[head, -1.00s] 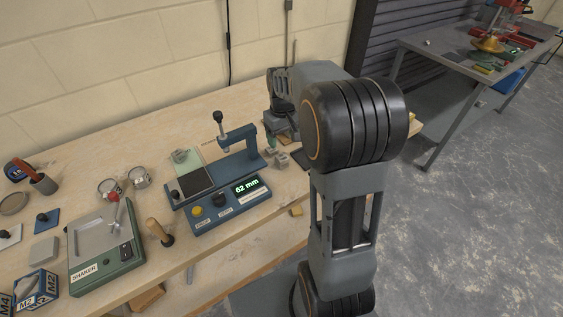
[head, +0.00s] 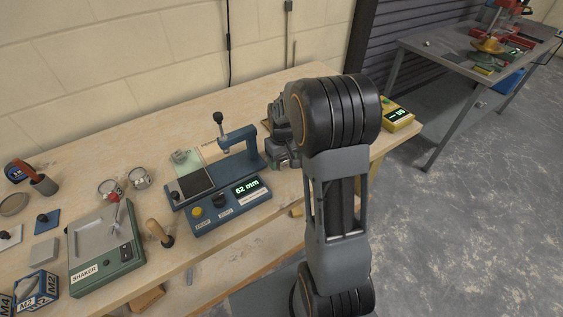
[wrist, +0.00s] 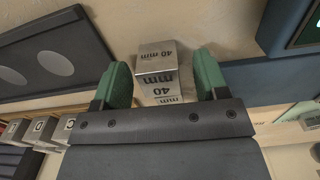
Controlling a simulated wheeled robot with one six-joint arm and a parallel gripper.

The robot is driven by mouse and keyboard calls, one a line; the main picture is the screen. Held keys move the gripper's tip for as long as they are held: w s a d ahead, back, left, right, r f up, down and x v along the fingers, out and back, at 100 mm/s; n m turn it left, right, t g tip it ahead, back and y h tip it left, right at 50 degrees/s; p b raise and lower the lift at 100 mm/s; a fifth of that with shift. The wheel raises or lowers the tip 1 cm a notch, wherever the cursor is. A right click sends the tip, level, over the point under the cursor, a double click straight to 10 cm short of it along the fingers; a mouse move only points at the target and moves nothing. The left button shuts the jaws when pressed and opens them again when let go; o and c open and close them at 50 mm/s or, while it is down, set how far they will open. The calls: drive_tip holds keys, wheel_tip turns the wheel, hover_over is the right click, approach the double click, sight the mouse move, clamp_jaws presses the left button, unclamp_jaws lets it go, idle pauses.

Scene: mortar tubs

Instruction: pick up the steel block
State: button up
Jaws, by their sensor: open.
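The steel block (wrist: 157,62), a shiny grey cube marked "40 mm", stands on the wooden bench in the wrist view. My gripper (wrist: 162,72) is open, with one green-padded finger on each side of the block. The block lies between the fingers and a little beyond the gripper's bar, with a gap visible on each side. In the head view my gripper is mostly hidden by my own arm, low over the bench just right of the blue measuring device (head: 228,207). I cannot make out the block there.
In the wrist view a dark tray with grey discs (wrist: 55,62) lies left, and several small marked blocks (wrist: 40,130) sit lower left. The blue device's edge is close on the right. The head view shows a green shaker (head: 105,250) and a yellow meter (head: 397,114).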

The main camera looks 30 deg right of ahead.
drive_tip(key=c, duration=1.2)
drive_tip(key=shift+c, duration=0.2)
drive_tip(key=shift+r, duration=0.15)
